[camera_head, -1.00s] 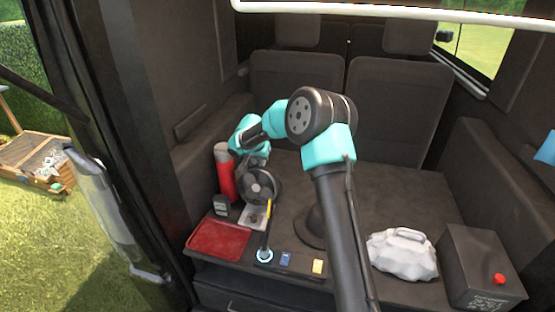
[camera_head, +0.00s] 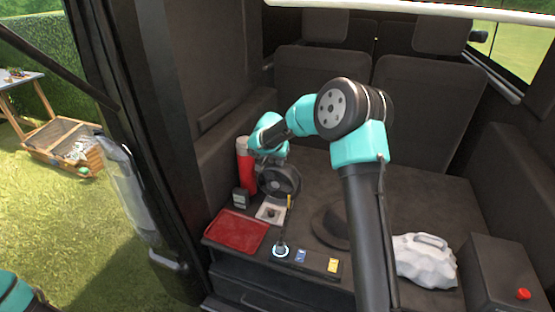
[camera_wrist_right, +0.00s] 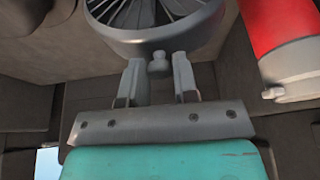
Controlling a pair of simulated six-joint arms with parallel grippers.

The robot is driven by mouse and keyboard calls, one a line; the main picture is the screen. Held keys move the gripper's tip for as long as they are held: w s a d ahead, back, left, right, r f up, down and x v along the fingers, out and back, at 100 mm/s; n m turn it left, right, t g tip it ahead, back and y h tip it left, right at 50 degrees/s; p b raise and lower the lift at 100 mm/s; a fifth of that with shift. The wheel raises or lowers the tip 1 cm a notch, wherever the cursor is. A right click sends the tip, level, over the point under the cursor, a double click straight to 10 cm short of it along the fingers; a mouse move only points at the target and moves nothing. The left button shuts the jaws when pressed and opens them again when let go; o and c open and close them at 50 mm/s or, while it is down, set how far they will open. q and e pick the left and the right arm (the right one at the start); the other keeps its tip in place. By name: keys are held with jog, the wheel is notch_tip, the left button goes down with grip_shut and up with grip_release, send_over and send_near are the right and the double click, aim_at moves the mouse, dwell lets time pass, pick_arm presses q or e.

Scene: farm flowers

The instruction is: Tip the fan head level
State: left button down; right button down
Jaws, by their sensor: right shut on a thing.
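The fan, with a round dark grey caged head (camera_head: 281,181), stands at the back left of the dark cargo deck, above a pale square plate (camera_head: 270,213). My right gripper (camera_head: 271,158) reaches it from behind and above. In the right wrist view the fan head (camera_wrist_right: 150,22) fills the top, its grille edge-on and tilted. A small grey knob (camera_wrist_right: 158,63) on its rim sits between the two fingers of my right gripper (camera_wrist_right: 157,72), which is shut on it. Part of my left arm shows at the lower left; its gripper is out of view.
A red cylinder (camera_head: 243,160) stands close left of the fan, also in the right wrist view (camera_wrist_right: 283,40). A red tray (camera_head: 237,231) lies in front.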

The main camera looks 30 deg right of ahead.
jog(key=shift+s+a+f, duration=0.15)
jog(key=shift+a+f, duration=0.05)
jog(key=shift+f, duration=0.1)
jog(key=c, duration=1.2)
grip_release()
jog(key=o, duration=0.3)
jog(key=shift+r, duration=0.1)
jog(key=shift+r, duration=0.2)
jog(key=v, duration=1.7)
